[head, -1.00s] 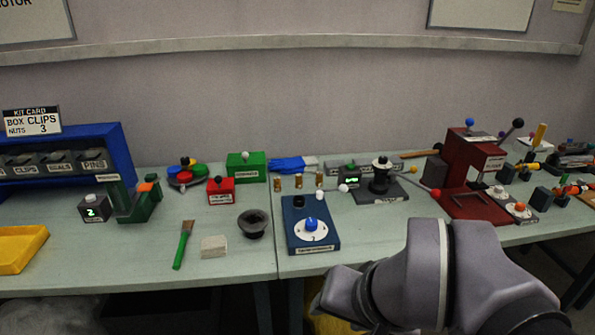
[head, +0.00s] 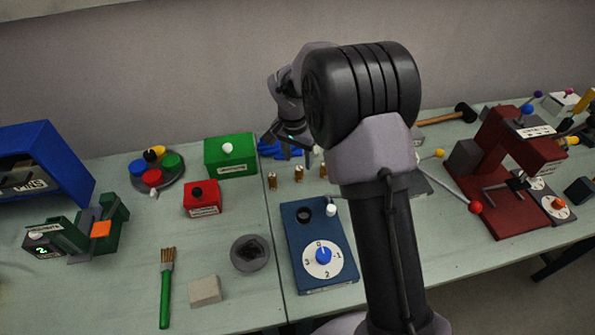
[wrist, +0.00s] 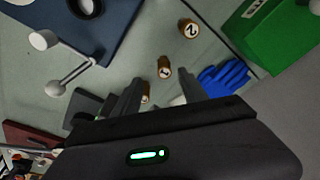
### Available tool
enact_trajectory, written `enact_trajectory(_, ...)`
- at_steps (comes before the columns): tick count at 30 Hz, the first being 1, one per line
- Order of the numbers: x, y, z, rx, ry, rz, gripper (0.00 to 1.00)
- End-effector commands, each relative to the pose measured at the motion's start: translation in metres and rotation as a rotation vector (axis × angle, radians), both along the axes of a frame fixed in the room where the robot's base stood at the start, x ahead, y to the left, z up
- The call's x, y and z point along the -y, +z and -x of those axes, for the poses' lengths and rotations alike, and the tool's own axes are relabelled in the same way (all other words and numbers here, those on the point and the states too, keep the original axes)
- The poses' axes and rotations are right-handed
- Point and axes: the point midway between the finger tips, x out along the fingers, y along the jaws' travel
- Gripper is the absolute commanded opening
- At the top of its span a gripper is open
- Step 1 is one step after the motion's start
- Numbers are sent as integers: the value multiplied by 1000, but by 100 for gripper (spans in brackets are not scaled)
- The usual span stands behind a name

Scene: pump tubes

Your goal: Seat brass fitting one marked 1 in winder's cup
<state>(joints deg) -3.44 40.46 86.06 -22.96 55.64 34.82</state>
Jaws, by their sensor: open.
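Three small brass fittings stand in a row on the bench. In the wrist view, the one marked 1 (wrist: 164,68) is in the middle, beside the one marked 2 (wrist: 188,29). In the head view they show as the middle fitting (head: 299,173) and left fitting (head: 272,181). The third fitting (head: 323,171) is at the right, partly hidden by a finger in the wrist view. My gripper (head: 292,145) is open and empty, above and behind the row. The apparent winder is mostly behind my arm; only a grey base edge (head: 421,183) shows. I cannot make out its cup.
A blue dial box (head: 300,245) stands in front of the fittings. A green box (head: 222,165) and blue glove (wrist: 225,77) are close by. A red box (head: 202,208), dark round cup (head: 250,253) and brush lie left. A red press (head: 490,200) stands right.

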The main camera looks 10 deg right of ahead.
Motion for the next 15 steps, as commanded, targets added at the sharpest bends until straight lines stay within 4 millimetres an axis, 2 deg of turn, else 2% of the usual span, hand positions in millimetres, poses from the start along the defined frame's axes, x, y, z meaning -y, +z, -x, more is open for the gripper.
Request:
enact_trajectory(1, 1, -18, -1, -2, 0, -1, 50)
enact_trajectory(3, 3, -31, -3, -1, 1, -1, 50)
enact_trajectory(10, 4, -52, -8, 2, 1, -1, 50)
enact_trajectory(15, 7, -87, -16, -1, 1, -1, 50)
